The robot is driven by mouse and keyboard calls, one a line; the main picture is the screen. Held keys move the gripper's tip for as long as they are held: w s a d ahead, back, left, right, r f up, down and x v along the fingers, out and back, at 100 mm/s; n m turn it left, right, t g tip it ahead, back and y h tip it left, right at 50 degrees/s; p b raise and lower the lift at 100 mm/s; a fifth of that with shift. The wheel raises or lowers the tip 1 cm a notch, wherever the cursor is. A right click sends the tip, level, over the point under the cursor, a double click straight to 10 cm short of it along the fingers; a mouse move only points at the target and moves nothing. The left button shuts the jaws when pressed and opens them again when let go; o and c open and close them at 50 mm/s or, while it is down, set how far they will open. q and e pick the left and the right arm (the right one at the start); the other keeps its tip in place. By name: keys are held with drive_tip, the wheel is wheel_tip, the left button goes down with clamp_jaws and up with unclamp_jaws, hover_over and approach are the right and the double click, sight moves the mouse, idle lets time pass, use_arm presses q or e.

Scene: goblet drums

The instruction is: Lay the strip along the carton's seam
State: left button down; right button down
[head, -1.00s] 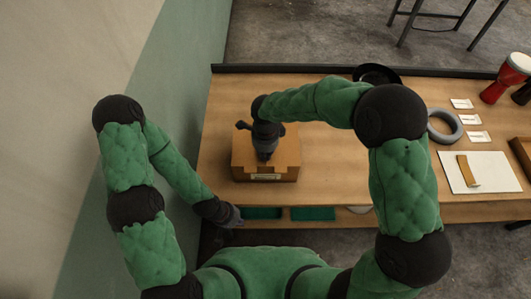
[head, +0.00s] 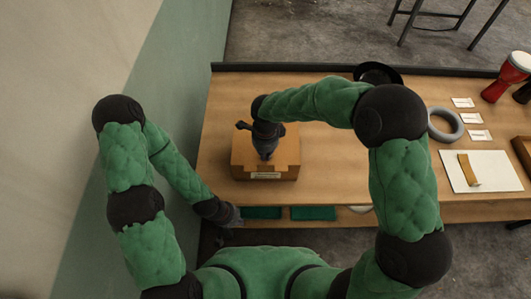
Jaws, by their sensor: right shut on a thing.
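The brown carton (head: 246,162) sits on the wooden table's left part, with a small pale label on its front side. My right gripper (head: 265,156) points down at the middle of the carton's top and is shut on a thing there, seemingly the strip. That thing is hidden under the gripper, and so is the seam below it. I cannot tell whether the strip touches the carton. My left gripper (head: 233,217) is low at the table's front edge, away from the carton; its fingers are too small to read.
On the right of the table (head: 330,175) lie a white board (head: 490,181) with a tan bar (head: 468,170) on it, a grey ring (head: 445,136) and small white cards. A red drum (head: 503,82) stands at the back right. Table room is free right of the carton.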

drive_tip(key=shift+f, duration=0.15)
drive_tip(key=c, duration=1.8)
unclamp_jaws()
drive_tip(key=shift+c, duration=0.2)
drive_tip(key=o, duration=0.5)
wheel_tip(320, 180, up, 12)
